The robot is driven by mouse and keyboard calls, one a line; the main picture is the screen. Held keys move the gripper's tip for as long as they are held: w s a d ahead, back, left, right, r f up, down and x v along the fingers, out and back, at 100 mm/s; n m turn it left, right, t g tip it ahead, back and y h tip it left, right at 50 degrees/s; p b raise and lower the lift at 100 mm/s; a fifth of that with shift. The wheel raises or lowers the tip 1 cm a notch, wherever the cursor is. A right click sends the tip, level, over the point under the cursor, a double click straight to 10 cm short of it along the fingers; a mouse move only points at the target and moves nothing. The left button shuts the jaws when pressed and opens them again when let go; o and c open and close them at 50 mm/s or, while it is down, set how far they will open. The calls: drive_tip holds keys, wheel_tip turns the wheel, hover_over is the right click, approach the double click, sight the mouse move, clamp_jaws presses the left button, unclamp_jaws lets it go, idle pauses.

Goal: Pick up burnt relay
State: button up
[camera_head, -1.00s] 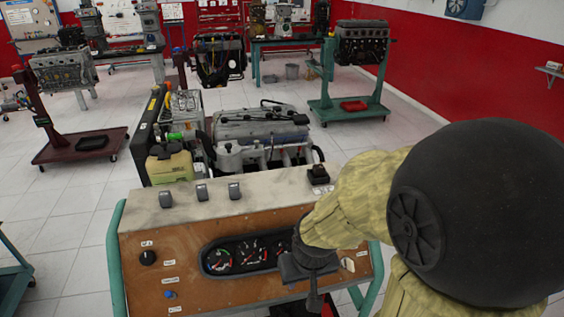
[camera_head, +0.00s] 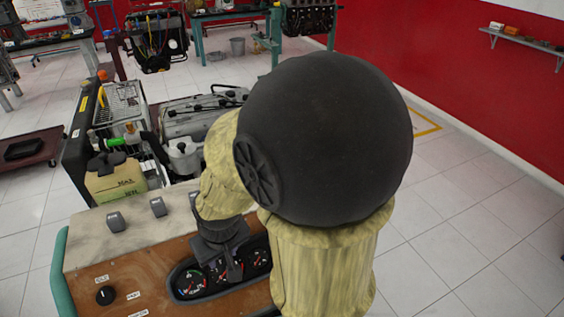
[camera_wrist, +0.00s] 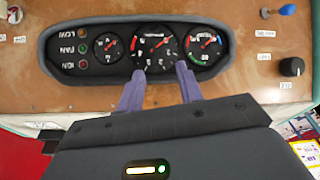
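My gripper (camera_head: 232,268) hangs over the front of the instrument console, partly hidden by my arm. In the wrist view its two purple-grey fingers (camera_wrist: 161,72) stand apart with nothing between them, over the gauge cluster (camera_wrist: 108,47). Grey relay-like blocks stand on the console's pale top: one at the left (camera_head: 116,221) and one beside it (camera_head: 158,206). A third is mostly hidden by my arm. No block in view now looks clearly burnt. The right part of the console top is hidden behind my arm, and the wrist view does not show the top.
The brown console panel (camera_head: 130,268) carries a black knob (camera_head: 105,295) and small labels. An engine (camera_head: 195,118) and a yellowish fluid tank (camera_head: 115,178) stand behind it. The tiled floor at right is clear. A wall shelf (camera_head: 525,40) holds small parts.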

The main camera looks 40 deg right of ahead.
drive_tip(key=o, duration=0.4)
drive_tip(key=shift+s, duration=0.35)
drive_tip(key=shift+s+d+f, duration=0.1)
drive_tip(key=shift+s+d, duration=0.1)
drive_tip(key=shift+s, duration=0.1)
drive_tip(key=s+m+g+y+p, duration=0.55)
drive_tip(key=s+m+y, duration=0.2)
drive_tip(key=m, duration=0.25)
drive_tip(key=w+d+r+m+t+y+p, duration=0.45)
drive_tip(key=w+d+m+t+p, duration=0.35)
drive_tip(key=m+t, duration=0.75)
drive_tip(key=s+d+m+t+h, duration=0.1)
drive_tip(key=d+m+t+h, duration=0.1)
drive_tip(key=d+m+h, duration=0.4)
drive_tip(key=s+d+f+m+t+h+p, duration=0.1)
drive_tip(key=s+d+m+t+h, duration=0.1)
drive_tip(key=d+m+h, duration=0.5)
drive_tip(key=d+t+h, duration=0.1)
drive_tip(key=d+h, duration=0.1)
drive_tip(key=d, duration=0.2)
drive_tip(key=shift+s+d+h+p, duration=0.25)
drive_tip(key=shift+d+h+p, duration=0.05)
drive_tip(key=shift+h, duration=0.1)
drive_tip(key=shift+w+f, duration=0.1)
drive_tip(key=shift+f, duration=0.05)
